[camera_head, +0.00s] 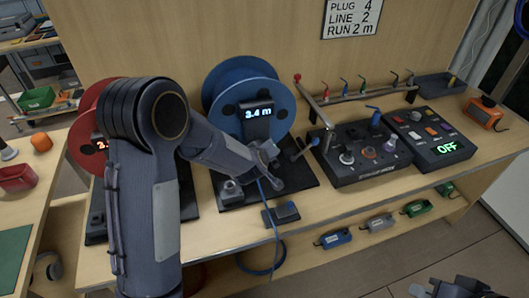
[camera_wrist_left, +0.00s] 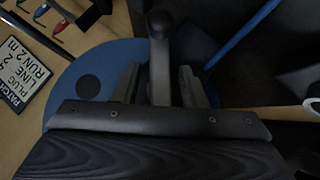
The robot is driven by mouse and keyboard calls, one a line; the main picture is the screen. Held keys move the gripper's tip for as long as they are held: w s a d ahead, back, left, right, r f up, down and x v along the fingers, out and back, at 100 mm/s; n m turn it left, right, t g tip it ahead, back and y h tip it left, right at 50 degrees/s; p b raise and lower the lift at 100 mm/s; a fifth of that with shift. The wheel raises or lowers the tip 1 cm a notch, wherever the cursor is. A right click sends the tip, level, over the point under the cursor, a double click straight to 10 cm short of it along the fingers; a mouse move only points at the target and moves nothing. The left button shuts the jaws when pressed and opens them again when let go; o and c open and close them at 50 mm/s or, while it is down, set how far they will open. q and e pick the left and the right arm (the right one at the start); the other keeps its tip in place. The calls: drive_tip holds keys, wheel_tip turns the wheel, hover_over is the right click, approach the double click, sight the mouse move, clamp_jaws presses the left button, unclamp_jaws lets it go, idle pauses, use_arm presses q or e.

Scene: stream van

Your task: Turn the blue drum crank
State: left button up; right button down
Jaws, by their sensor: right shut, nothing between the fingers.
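The blue drum (camera_head: 279,88) stands upright on a black base, with a lit "3.4 m" readout (camera_head: 258,113) on its front. My left gripper (camera_head: 268,152) is low in front of the drum. In the left wrist view the fingers (camera_wrist_left: 160,88) are open on both sides of a dark grey handle with a rounded end (camera_wrist_left: 160,24), apparently the crank. I see gaps between handle and fingers; contact cannot be told. The blue disc (camera_wrist_left: 70,78) is behind. My right gripper (camera_head: 457,288) is shut and empty at the bottom right, partly cut off.
A red drum (camera_head: 82,150) is partly hidden by my left arm. A blue cable (camera_head: 273,222) hangs off the bench front past a small dark block (camera_head: 282,214). A short lever with a blue tip (camera_head: 315,141) is close right of my left gripper, beside a control box (camera_head: 365,168).

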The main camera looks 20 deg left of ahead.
use_arm(q)
drive_tip(key=v, duration=0.6)
drive_tip(key=shift+s+r, duration=0.2)
drive_tip(key=shift+s, duration=0.1)
drive_tip(key=shift+r, duration=0.1)
